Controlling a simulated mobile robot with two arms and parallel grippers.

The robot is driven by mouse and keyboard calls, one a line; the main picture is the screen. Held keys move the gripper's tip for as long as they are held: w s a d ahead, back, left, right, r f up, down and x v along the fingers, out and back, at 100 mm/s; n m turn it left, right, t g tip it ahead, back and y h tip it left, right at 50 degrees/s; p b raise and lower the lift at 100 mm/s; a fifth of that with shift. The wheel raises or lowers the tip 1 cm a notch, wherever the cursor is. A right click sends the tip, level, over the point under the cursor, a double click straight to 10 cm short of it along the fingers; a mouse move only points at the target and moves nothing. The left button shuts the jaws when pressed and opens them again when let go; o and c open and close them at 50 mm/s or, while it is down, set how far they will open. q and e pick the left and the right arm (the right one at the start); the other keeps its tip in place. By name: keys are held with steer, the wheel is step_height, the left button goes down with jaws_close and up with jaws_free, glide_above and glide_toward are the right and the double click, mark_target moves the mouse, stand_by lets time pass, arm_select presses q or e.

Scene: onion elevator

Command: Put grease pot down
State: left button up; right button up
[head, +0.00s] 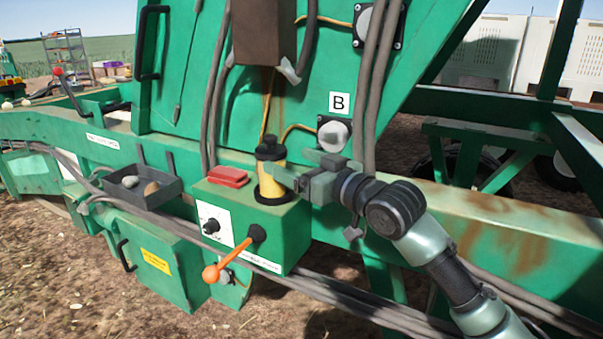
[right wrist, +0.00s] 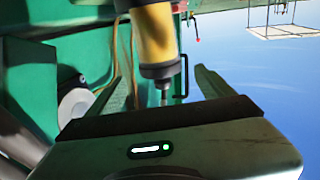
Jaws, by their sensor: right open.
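The grease pot (head: 272,181) is yellow with a black top and a black base. It stands upright on top of the green control box (head: 290,222), beside a red block. My right gripper (head: 290,170) is open at the pot's right side, with its fingers close to the yellow body. The right wrist view shows the yellow pot (right wrist: 156,35) and its dark cap with a thin nozzle between the spread fingers (right wrist: 130,80). I cannot tell whether a finger touches it. My left gripper is not in view.
A red block (head: 228,177) lies left of the pot. An orange lever (head: 228,261) and a black knob (head: 211,226) are on the box front. A grey tray (head: 143,198) with round items sits left. Hoses (head: 372,85) hang behind the gripper.

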steer(key=shift+v, duration=1.15)
steer(key=shift+c, duration=0.3)
stand_by(1.1)
